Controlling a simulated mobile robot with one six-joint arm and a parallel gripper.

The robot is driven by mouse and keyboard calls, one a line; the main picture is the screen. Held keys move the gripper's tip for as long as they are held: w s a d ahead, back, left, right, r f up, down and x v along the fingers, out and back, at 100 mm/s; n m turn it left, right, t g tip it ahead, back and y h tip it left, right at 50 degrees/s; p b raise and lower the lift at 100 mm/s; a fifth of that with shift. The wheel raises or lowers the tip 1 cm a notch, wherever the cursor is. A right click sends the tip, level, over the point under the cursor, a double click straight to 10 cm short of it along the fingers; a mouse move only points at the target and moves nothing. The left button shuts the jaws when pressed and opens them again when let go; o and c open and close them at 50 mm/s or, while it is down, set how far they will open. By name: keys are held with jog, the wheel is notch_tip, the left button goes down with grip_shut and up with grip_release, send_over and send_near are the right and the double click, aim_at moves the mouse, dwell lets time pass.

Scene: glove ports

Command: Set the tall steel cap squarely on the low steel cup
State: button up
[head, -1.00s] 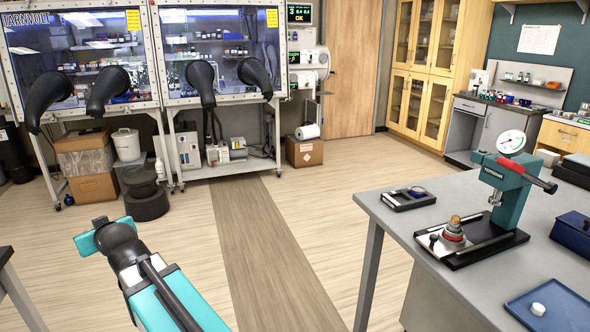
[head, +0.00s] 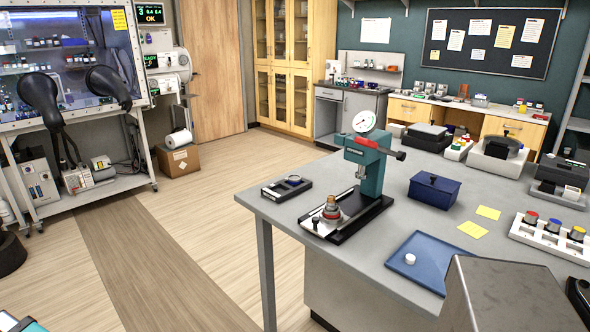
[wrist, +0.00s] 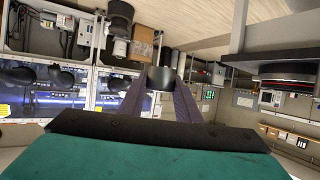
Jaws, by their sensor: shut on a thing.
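In the wrist view my gripper (wrist: 162,90) is shut on a dark grey steel cylinder (wrist: 161,76), which looks like the tall steel cap. It is held clear of any surface. In the head view only a teal bit of my arm shows at the bottom left corner; the gripper and cap are out of that view. A short pale cylinder (head: 409,259) sits on a blue tray (head: 433,278) on the grey table, far to the right of my arm. I cannot tell whether it is the low steel cup.
The grey table (head: 283,209) carries a teal press (head: 368,170) with a ringed, brass-topped stack (head: 331,209) on its base. A blue box (head: 434,191), yellow notes and a white rack (head: 549,238) stand beyond. Open floor (head: 190,225) lies left of the table.

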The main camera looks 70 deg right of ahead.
jog(key=s+d+f+m+g+h+p, duration=0.1)
jog(key=s+d+m+h+p, duration=0.15)
jog(key=d, duration=1.05)
jog(key=s+d+f+m+g+h+p, duration=0.1)
jog(key=s+d+m+h, duration=0.25)
jog(key=d, duration=1.05)
jog(key=s+d+r+m+g+h+p, duration=0.1)
jog(key=s+d+m+g+h, duration=0.25)
jog(key=s+d, duration=0.65)
jog(key=s+d+m+g+h+p, duration=0.2)
jog(key=s+d+m+g+h, duration=0.3)
jog(key=d, duration=0.9)
jog(key=s+d+r+m+g+y+p, duration=0.15)
jog(key=s+d+m+g, duration=0.25)
jog(key=s+d, duration=0.7)
jog(key=s+d+r+m+g+y+p, duration=0.1)
jog(key=s+d+r+m+g+y, duration=0.1)
jog(key=s, duration=1.1)
jog(key=s+d+r+m+g+y+p, duration=0.1)
jog(key=s+m+g, duration=0.4)
jog(key=s, duration=0.8)
jog(key=s+d+r+m+g+y+p, duration=0.2)
jog(key=s+d+r+m+g+y, duration=0.1)
jog(key=s, duration=1.1)
jog(key=shift+d+r+m+g, duration=0.35)
jog(key=shift+d+r+m, duration=0.2)
jog(key=shift+d+r, duration=0.6)
jog(key=shift+a+r, duration=0.1)
jog(key=shift+a, duration=0.05)
